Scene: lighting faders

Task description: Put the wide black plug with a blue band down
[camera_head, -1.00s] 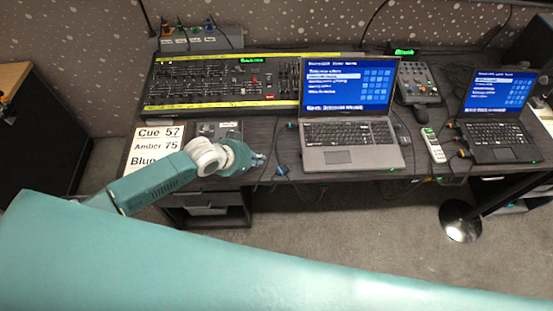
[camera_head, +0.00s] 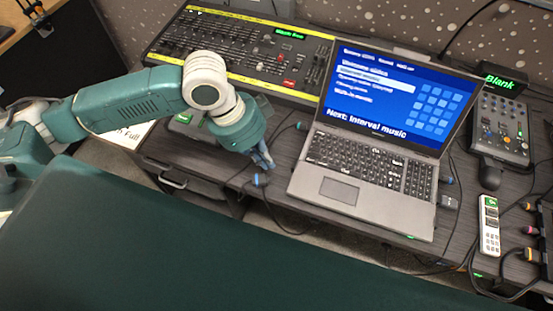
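My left gripper (camera_head: 264,158) is over the front edge of the dark desk (camera_head: 215,162), left of the large laptop (camera_head: 375,125). Its fingers point down and sit close together; whether they hold anything is too small to tell. A small dark plug with a blue part (camera_head: 260,180) shows just below the fingertips, with a black cable by it. I cannot tell whether it touches the fingers or is the wide plug. Another small plug (camera_head: 301,126) is at the laptop's left side. A blue-marked plug (camera_head: 447,180) is at its right side. My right gripper is out of view.
A fader console (camera_head: 240,50) with yellow strips stands behind my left arm. A small control unit (camera_head: 500,130), a white remote (camera_head: 489,225) and several cables lie to the right. A white sign (camera_head: 128,133) is partly hidden by my arm.

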